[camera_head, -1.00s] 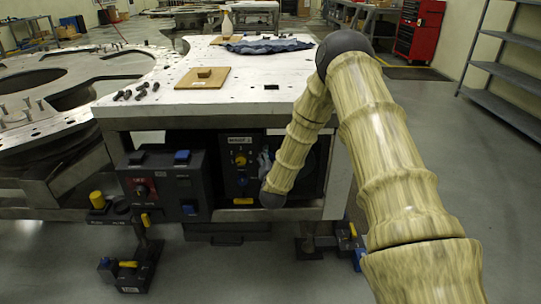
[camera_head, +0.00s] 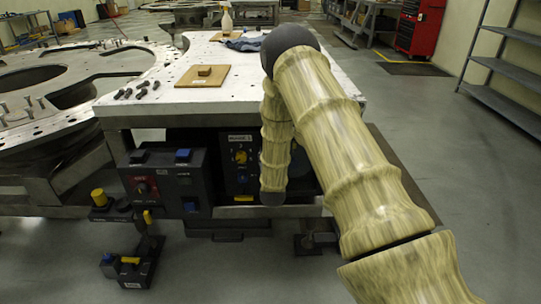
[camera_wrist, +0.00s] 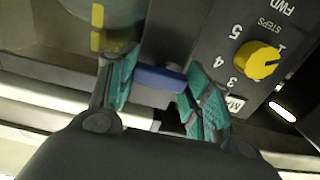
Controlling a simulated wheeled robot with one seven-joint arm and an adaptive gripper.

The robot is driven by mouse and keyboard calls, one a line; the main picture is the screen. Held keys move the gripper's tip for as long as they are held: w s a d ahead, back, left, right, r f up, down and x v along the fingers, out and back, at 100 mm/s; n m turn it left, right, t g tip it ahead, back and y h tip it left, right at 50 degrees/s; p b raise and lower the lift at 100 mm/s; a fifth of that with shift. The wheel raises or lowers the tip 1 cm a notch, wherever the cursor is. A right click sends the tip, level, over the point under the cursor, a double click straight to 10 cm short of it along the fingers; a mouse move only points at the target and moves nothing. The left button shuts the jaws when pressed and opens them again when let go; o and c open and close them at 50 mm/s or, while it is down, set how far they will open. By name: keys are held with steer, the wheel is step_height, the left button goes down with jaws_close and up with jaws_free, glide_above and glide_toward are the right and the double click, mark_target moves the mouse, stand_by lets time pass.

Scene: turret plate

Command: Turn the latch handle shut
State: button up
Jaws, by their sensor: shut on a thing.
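In the wrist view, my gripper (camera_wrist: 165,92) has its two teal-padded fingers on either side of a short handle with a blue top and grey body (camera_wrist: 159,79). It is shut on this blue handle, which I take to be the latch handle. The handle lies next to a dark panel with a yellow knob (camera_wrist: 257,60) and the numbers of a steps scale. In the head view, the panel (camera_head: 240,152) is under the metal table, partly behind my arm. My gripper is hidden there by my arm.
The metal turret plate (camera_head: 250,85) overhangs the panel and carries a wooden board (camera_head: 203,77) and loose bolts. Open floor lies to the right.

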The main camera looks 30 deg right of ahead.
stand_by(0.4)
steer(key=o, duration=1)
steer(key=v, duration=1.2)
steer(key=shift+f, duration=0.1)
